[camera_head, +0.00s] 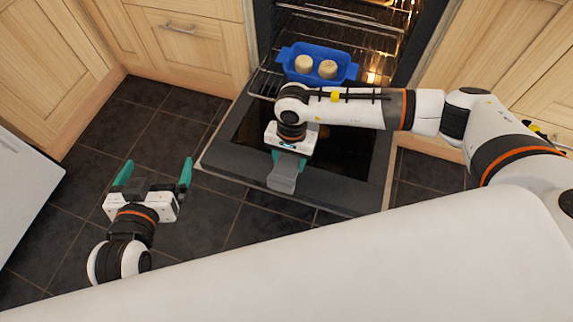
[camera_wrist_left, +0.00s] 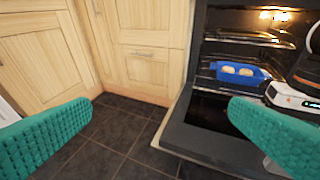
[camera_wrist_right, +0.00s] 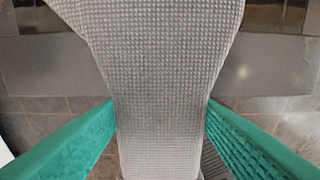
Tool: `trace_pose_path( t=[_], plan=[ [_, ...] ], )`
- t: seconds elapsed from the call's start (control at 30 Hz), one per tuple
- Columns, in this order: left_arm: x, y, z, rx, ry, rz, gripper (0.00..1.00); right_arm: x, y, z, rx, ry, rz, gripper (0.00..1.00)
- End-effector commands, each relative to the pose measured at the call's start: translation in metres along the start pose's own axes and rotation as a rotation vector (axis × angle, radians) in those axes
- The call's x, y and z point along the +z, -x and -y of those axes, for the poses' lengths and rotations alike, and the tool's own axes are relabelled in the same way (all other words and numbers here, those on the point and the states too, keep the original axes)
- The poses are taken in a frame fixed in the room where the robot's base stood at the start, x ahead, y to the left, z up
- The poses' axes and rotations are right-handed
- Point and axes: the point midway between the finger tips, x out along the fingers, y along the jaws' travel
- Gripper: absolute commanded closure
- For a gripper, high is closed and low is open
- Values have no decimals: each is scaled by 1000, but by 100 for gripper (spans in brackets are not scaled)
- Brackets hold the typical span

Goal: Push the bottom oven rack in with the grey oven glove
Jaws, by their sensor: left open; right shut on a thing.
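The oven is open. The bottom oven rack (camera_head: 265,82) sticks out above the lowered door and carries a blue dish (camera_head: 340,76). The rack's near right part is hidden by my right arm. The dish also shows in the left wrist view (camera_wrist_left: 248,79). My right gripper (camera_head: 287,162) is shut on the grey oven glove (camera_head: 283,178), above the door's near edge and apart from the rack. The textured glove fills the middle of the right wrist view (camera_wrist_right: 160,85) between the teal fingers. My left gripper (camera_head: 154,172) is open and empty over the floor, left of the door.
The lowered oven door (camera_head: 222,150) juts out over the dark tiled floor (camera_head: 75,150). The dish holds two pale round pieces. Another rack (camera_head: 340,22) sits higher in the oven. Wooden cabinets (camera_head: 190,50) flank the oven. A white surface (camera_head: 300,260) fills the front.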

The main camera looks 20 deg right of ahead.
Motion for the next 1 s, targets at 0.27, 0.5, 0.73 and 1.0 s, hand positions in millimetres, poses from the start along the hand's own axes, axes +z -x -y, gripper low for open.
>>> trace_pose_path(
  t=[0.27,0.5,0.73,1.0],
  plan=[
    [32,-3,5,-12,1,205,0,21,-4,0,0,-2,2,73],
    [53,0,8,-21,3,342,0,32,-5,0,0,-2,1,73],
    [62,2,10,-23,4,392,0,36,-4,0,1,-1,1,73],
    [62,2,10,-23,4,395,0,36,-4,0,1,-1,1,73]
  ],
)
